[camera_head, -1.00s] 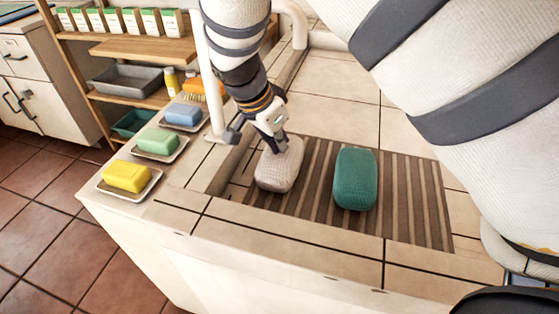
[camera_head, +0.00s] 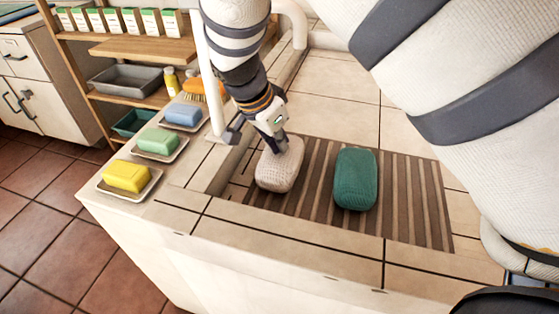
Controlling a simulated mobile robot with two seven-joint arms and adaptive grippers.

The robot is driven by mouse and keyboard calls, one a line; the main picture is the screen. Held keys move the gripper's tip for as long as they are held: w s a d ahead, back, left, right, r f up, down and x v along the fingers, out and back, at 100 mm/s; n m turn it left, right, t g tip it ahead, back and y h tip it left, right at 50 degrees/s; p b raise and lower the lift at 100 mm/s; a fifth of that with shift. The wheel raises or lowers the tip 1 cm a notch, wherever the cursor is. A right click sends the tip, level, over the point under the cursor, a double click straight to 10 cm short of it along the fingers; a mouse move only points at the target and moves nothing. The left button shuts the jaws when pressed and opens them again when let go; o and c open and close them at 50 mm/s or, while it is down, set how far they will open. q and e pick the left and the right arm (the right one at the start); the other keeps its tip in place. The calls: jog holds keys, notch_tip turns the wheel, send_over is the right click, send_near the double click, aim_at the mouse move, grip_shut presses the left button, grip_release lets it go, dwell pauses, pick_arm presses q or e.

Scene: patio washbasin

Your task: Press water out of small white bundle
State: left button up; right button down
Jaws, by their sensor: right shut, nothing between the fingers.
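The small white bundle (camera_head: 279,172), greyish white with a knitted-looking surface, lies at the left end of the brown slatted mat (camera_head: 318,193). My right gripper (camera_head: 279,145) comes down from above and is shut with nothing between its fingers. Its fingertips are at the top far end of the bundle and appear to touch it, hiding a little of that end. A larger green bundle (camera_head: 355,179) lies to the right on the same mat, apart from the white one. My left gripper is not in view.
Yellow (camera_head: 127,176), green (camera_head: 158,141) and blue (camera_head: 183,114) soaps sit on dishes along the left ledge. A white pipe (camera_head: 213,75) stands just left of my right gripper. Tiled counter (camera_head: 340,90) behind the mat is clear.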

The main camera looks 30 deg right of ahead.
aim_at(280, 153)
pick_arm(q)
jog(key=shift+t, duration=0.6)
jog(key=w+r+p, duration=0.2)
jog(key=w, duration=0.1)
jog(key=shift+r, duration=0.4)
pick_arm(e)
notch_tip(280, 153, up, 8)
jog(key=shift+f, duration=0.15)
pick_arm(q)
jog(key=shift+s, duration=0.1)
